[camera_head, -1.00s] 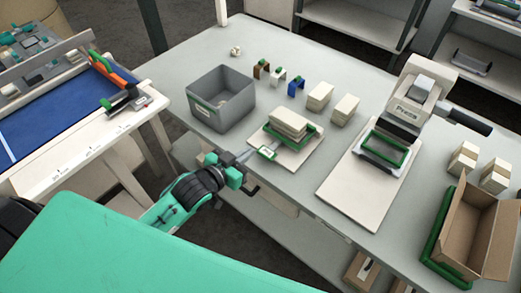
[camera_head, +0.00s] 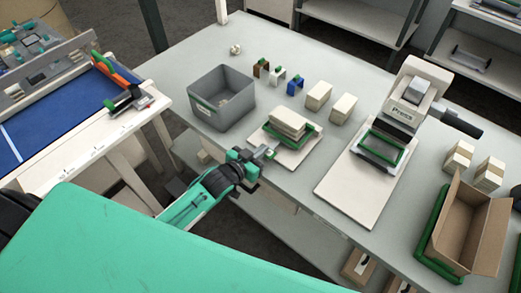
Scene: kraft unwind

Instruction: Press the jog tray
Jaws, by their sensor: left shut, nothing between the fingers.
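The jog tray (camera_head: 312,137) is a green-edged frame on a pale board at the middle of the table, with a pale stack of sheets (camera_head: 289,122) lying in it. My left gripper (camera_head: 266,155) is shut and empty at the tray's near-left side, over the board's front corner. It covers the small green-edged tab on the tray's near side. I cannot tell whether the fingertips touch the tray. My right gripper is not in view.
A grey bin (camera_head: 222,97) stands left of the tray. A press labelled "Press" (camera_head: 408,103) stands to the right on its pale base (camera_head: 352,190). An open cardboard box (camera_head: 470,228) is at the far right. Pale blocks (camera_head: 318,95) stand behind the tray.

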